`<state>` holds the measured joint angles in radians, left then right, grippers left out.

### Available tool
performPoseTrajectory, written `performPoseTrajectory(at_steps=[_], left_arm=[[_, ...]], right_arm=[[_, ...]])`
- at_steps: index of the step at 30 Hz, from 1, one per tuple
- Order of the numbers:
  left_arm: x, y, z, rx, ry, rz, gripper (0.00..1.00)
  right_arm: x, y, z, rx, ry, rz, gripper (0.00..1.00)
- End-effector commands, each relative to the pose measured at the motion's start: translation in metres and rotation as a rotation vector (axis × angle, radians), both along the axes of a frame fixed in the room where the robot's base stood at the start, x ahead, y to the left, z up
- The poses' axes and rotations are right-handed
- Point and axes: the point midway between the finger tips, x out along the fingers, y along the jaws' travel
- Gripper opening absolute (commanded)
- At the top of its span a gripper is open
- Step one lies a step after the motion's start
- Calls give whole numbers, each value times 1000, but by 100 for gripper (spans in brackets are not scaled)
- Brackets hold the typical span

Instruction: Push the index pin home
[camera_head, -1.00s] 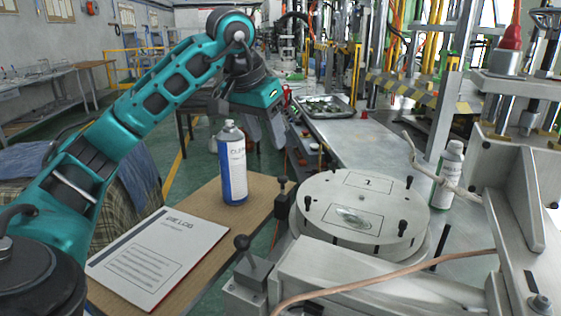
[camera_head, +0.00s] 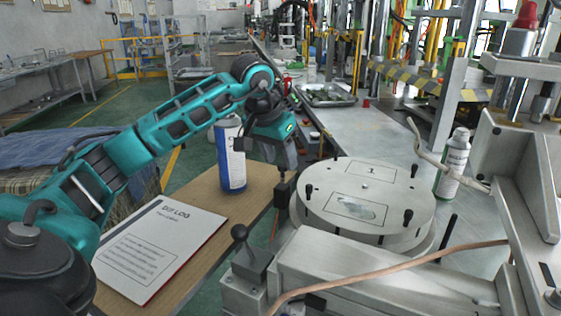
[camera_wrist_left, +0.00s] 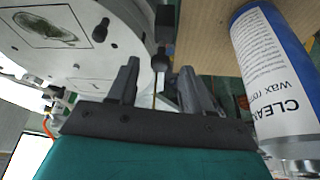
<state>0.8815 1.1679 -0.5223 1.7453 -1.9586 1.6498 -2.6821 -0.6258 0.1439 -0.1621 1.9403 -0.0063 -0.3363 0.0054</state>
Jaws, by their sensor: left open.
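The index pin (camera_head: 281,172) looks like a small black knob on a dark block at the left side of the round metal turntable (camera_head: 310,212). My left gripper (camera_head: 274,158) is open and empty, just above and behind the knob in the head view. In the left wrist view, the black knob (camera_wrist_left: 160,63) lies in line with the gap between my open fingers (camera_wrist_left: 160,70). I cannot tell whether they touch. A second black ball knob (camera_head: 240,232) stands on a metal block nearer the front. My right gripper is not in view.
A blue and white cleaner can (camera_head: 231,165) stands on the wooden board, close to my left gripper. A log booklet (camera_head: 160,245) lies there too. Several black pins stand on the turntable. A copper tube (camera_head: 400,262) crosses the front, and another bottle (camera_head: 452,165) stands at right.

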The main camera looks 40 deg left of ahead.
Motion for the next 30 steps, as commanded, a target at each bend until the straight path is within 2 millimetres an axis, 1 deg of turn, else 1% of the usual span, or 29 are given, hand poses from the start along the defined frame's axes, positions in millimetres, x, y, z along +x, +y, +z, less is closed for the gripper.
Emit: performPoseTrajectory(at_steps=[1, 4, 14, 27, 29, 30], left_arm=[[2, 0, -6, -1, 2, 1, 50], [4, 1, -11, 0, 0, 1, 50], [5, 1, -13, 0, -1, 0, 49], [5, 1, -12, 1, -1, 1, 7], [5, 1, -12, 1, -1, 1, 1], [5, 1, -12, 1, -1, 1, 0]], right_arm=[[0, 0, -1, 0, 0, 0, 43], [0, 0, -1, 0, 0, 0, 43], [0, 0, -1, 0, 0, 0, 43], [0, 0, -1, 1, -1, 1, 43], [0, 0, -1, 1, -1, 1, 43], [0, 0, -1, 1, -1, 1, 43]])
